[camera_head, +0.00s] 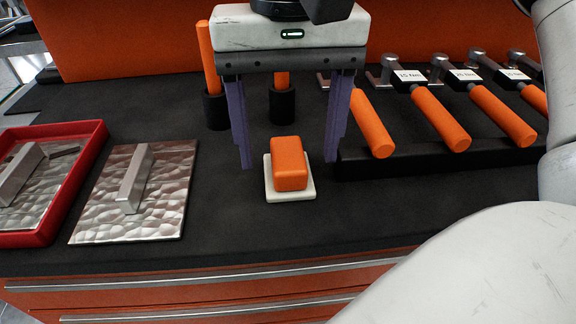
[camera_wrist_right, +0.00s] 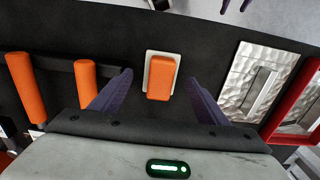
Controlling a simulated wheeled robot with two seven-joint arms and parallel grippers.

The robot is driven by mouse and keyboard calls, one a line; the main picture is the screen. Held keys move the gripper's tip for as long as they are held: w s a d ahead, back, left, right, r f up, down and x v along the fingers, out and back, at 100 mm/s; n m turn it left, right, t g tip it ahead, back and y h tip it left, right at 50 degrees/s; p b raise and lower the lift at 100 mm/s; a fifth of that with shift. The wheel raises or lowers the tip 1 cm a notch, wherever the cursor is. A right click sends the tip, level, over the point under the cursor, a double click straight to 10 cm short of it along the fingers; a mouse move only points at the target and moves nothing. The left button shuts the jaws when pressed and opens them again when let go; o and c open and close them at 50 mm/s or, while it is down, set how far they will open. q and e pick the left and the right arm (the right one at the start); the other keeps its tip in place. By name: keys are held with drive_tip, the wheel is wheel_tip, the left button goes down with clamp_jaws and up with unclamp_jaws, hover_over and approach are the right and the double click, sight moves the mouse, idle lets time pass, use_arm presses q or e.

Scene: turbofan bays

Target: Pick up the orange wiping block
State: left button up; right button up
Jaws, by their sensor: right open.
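The orange wiping block (camera_head: 289,163) rests on a small white square pad (camera_head: 292,195) on the dark worktop. My right gripper (camera_head: 288,162) is open and empty. It points down over the block, with one purple finger to each side. In the right wrist view the block (camera_wrist_right: 161,77) lies between and beyond the two fingertips (camera_wrist_right: 160,75), with clear gaps on both sides. I see no finger touching it. Two purple tips at the top edge of the right wrist view look like my left gripper (camera_wrist_right: 236,5); the rest of it is cut off.
Torque wrenches with orange handles (camera_head: 440,118) lie in a black rack at the right. Orange-handled tools stand in black holders (camera_head: 283,105) behind. A dimpled metal plate (camera_head: 165,200) and a red tray (camera_head: 72,190) lie left. The worktop before the block is clear.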

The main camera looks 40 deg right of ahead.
wheel_tip(320, 180, down, 2)
drive_tip(key=shift+f, duration=0.2)
drive_tip(key=c, duration=1.1)
